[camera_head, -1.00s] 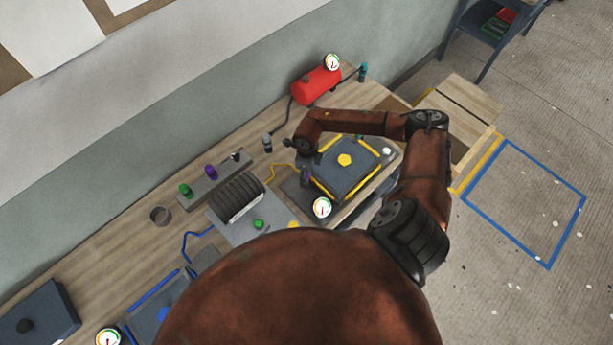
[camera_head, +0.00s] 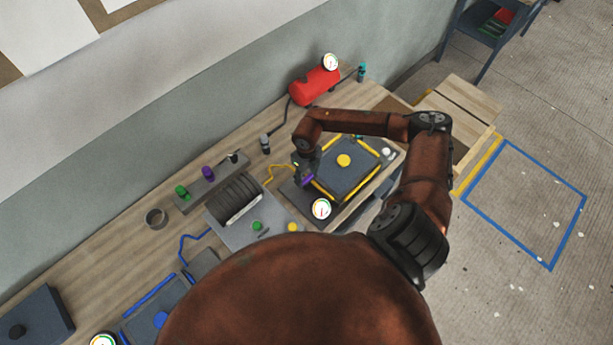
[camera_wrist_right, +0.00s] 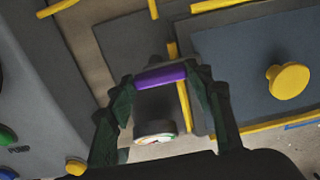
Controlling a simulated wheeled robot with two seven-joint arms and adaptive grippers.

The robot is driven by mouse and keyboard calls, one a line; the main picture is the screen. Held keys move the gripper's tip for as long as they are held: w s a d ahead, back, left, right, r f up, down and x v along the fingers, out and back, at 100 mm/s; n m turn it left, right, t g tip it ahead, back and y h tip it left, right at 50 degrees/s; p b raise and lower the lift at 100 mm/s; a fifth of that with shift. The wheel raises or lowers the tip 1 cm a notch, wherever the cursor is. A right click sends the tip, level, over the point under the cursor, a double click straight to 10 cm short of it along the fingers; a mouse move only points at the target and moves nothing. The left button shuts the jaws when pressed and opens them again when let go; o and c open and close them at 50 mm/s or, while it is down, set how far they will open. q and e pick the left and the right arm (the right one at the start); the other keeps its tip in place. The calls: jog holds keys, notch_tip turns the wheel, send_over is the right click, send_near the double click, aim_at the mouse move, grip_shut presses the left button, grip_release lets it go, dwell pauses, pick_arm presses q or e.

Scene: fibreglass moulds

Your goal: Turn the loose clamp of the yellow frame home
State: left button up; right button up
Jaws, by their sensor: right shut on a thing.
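The yellow frame (camera_head: 327,192) is made of yellow bars around a dark slab (camera_head: 345,176) with a yellow knob (camera_head: 343,160). Its bars also show in the wrist view (camera_wrist_right: 184,105). A purple clamp bar (camera_wrist_right: 160,77) lies between the two fingers of my right gripper (camera_wrist_right: 162,73), at the frame's near left edge. In the head view the purple bar (camera_head: 307,181) shows just below the right gripper (camera_head: 306,170). The right gripper is shut on it. Whether the clamp is fully seated cannot be told. My left gripper is not in view.
A round gauge (camera_head: 321,209) stands close to the frame's near corner. A grey panel (camera_head: 226,228) with a ribbed roller lies to the left. A red tank (camera_head: 315,86) stands behind. A holder rail (camera_head: 203,187) carries green and purple pegs.

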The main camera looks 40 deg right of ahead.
jog(key=o, duration=1.2)
jog(key=shift+c, duration=0.2)
notch_tip(320, 180, up, 12)
dwell(0.4)
